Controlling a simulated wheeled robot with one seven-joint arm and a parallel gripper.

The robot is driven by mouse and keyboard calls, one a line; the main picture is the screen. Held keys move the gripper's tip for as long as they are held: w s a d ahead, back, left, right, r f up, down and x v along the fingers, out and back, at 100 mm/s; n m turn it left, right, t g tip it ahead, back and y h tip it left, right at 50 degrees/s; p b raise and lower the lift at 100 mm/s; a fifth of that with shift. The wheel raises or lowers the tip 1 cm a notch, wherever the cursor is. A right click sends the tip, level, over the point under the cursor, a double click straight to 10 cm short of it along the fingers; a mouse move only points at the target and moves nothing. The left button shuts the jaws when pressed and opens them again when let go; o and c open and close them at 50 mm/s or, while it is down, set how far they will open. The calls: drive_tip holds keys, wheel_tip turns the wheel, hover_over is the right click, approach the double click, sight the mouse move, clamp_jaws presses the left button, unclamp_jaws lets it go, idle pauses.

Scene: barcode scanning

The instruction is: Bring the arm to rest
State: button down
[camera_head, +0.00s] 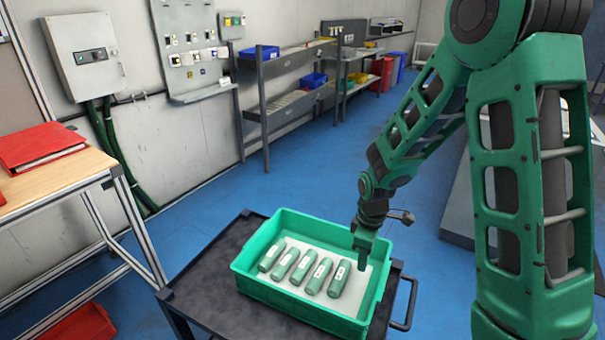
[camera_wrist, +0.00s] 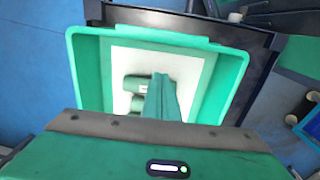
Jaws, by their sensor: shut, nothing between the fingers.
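My gripper (camera_head: 363,262) hangs over the right part of a green crate (camera_head: 262,292) in the head view, pointing down. It is shut, with nothing seen held in it. Its shut fingers also show in the wrist view (camera_wrist: 161,97), above the crate (camera_wrist: 88,75). Several green cylinders with pale labels lie side by side in the crate on a white liner; the rightmost one (camera_head: 340,279) is nearest my gripper. In the wrist view the fingers and gripper body hide part of the cylinders.
The crate stands on a dark cart (camera_head: 205,275) with a handle (camera_head: 405,305) at its right. A wooden-topped table (camera_head: 60,178) with a red binder (camera_head: 40,147) is at the left. Metal shelves (camera_head: 290,100) with bins line the wall. Blue floor behind the cart is clear.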

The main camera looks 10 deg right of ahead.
drive_tip(key=s+d+r+m, duration=0.9)
drive_tip(key=s+d+r, duration=0.25)
drive_tip(key=r, duration=0.25)
drive_tip(key=s+d+r+m, duration=0.1)
drive_tip(key=s+r+m, duration=0.2)
drive_tip(key=s, duration=0.4)
drive_tip(key=s+d+r+m, duration=0.2)
drive_tip(key=s+r+m, duration=0.1)
drive_tip(key=s+m, duration=0.2)
drive_tip(key=shift+s, duration=0.85)
drive_tip(key=shift+s+d, duration=0.1)
